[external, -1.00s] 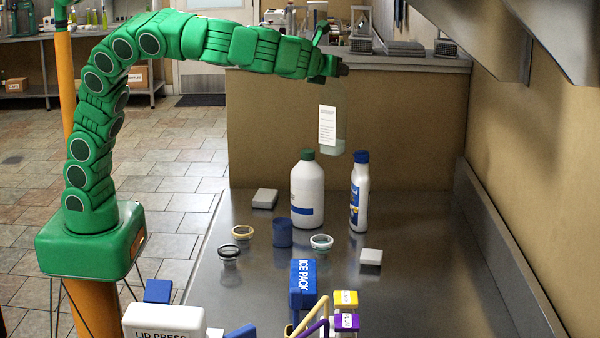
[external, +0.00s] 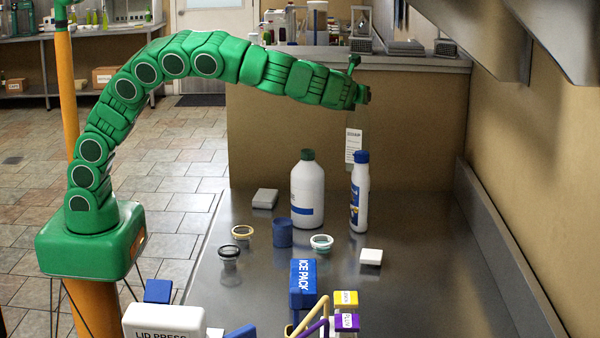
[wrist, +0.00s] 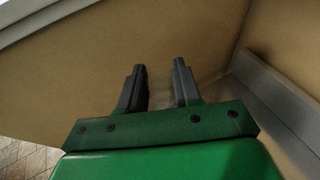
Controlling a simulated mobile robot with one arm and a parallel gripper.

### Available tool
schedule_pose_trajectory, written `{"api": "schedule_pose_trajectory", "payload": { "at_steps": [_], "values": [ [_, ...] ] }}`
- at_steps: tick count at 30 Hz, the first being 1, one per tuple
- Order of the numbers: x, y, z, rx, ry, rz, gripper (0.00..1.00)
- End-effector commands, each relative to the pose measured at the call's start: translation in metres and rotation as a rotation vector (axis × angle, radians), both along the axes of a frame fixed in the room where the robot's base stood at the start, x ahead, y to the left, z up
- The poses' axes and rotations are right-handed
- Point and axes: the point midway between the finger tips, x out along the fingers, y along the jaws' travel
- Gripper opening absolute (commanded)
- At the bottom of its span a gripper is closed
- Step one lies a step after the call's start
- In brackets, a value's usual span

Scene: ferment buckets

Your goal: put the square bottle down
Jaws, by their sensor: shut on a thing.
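My gripper (external: 364,95) is at the end of the green arm, high above the far right part of the steel counter (external: 420,270). It is shut on the square bottle (external: 354,146), a clear bottle with a white label. The bottle hangs upright below the gripper. Its lower part is hidden behind the blue-capped white bottle (external: 359,200), so I cannot tell how far its base is from the counter. In the wrist view, the two dark fingers (wrist: 161,88) have a faint, see-through shape between them, against the tan wall.
A large white bottle with a green cap (external: 307,195) stands left of the blue-capped bottle. The counter's right side is clear.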

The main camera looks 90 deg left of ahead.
Motion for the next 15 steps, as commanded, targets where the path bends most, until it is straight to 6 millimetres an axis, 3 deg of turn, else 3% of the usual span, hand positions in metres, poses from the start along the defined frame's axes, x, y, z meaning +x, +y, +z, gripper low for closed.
{"api": "schedule_pose_trajectory", "payload": {
  "at_steps": [5,15],
  "values": [
    [0.005,0.012,-0.014,0.000,0.000,0.006,0.00],
    [0.005,0.013,-0.061,0.003,-0.001,0.008,0.00]
  ]
}}
